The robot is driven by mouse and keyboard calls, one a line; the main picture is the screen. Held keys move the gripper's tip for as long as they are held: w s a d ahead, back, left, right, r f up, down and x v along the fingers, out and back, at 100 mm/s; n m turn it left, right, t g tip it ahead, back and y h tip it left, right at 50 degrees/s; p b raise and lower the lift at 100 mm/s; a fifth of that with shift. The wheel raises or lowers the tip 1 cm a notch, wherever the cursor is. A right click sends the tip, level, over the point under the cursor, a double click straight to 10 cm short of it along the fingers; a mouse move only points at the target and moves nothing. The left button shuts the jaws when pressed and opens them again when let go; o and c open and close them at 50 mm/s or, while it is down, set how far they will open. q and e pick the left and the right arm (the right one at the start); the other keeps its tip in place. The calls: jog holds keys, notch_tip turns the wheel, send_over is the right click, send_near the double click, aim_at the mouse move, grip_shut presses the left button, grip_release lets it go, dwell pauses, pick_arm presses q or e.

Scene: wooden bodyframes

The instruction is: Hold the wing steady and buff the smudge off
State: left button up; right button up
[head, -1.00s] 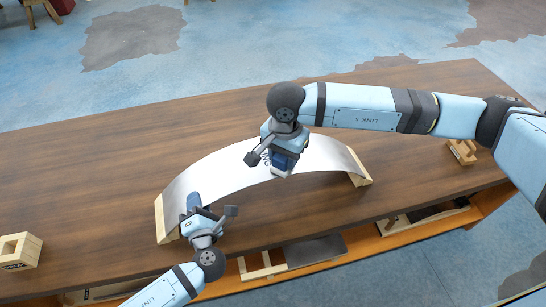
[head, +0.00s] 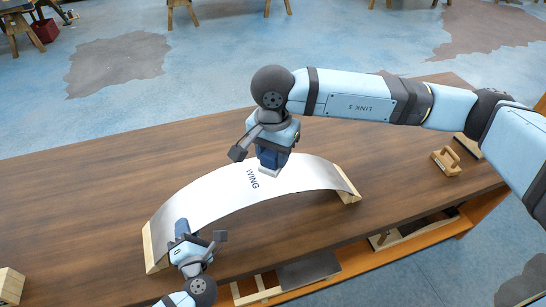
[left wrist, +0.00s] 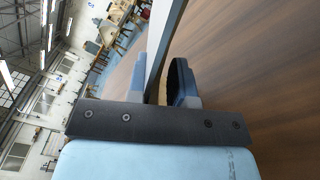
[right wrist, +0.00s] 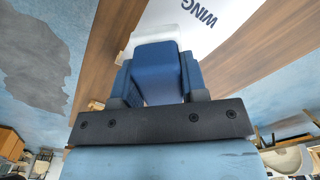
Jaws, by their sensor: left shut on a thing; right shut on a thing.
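The wing (head: 205,195) is a silvery arched sheet marked WING, its ends resting on wooden blocks (head: 345,196) on the table. My left gripper (head: 183,232) is shut on its front edge near the left end; the sheet's edge (left wrist: 166,42) runs between the fingers in the left wrist view. My right gripper (head: 274,145) is shut on a blue block (right wrist: 156,65) with a pale pad (head: 268,172) underneath. The pad is over the wing's crown, right of the lettering; I cannot tell whether it touches. I see no smudge; part of the surface is hidden.
The brown wooden table (head: 410,180) has free room behind the wing and to its right. A small wooden piece with a handle (head: 446,160) stands at the right, and another wooden block (head: 10,284) at the front left. A lower shelf holds dark sheets (head: 308,269).

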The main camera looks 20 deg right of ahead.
dwell(0.3)
pick_arm(q)
jog(key=o, duration=0.9)
jog(key=shift+s, duration=0.1)
jog(key=s, duration=1.1)
jog(key=shift+s+d, duration=0.4)
jog(key=shift+s, duration=0.1)
